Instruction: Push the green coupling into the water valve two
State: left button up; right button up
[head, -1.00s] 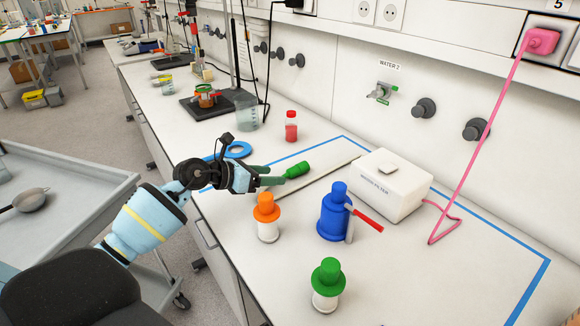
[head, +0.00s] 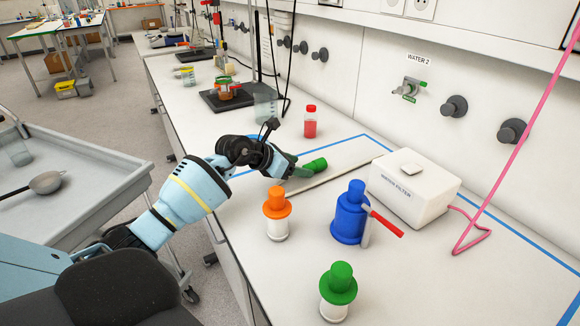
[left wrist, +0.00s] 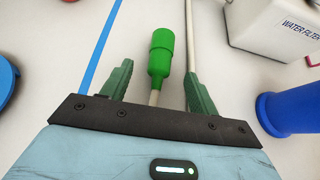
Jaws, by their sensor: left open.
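The green coupling (head: 314,166) lies on the white bench behind the orange-capped bottle. My left gripper (head: 293,169) is open, with a gap on both sides of the coupling in the left wrist view (left wrist: 157,76). The water valve two (head: 410,90) is on the back wall under the WATER 2 label, with a green marking. My right gripper is out of view.
The white water filter box (head: 415,187) stands to the right, with a pink hose (head: 475,238). A blue bottle (head: 347,218), an orange-capped bottle (head: 277,229) and a green-capped bottle (head: 338,305) stand in front. A red bottle (head: 310,128) is behind the coupling.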

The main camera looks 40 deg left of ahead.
aim_at(307, 165)
pick_arm(q)
jog(key=shift+b+x, duration=0.65)
jog(key=shift+x, duration=1.2)
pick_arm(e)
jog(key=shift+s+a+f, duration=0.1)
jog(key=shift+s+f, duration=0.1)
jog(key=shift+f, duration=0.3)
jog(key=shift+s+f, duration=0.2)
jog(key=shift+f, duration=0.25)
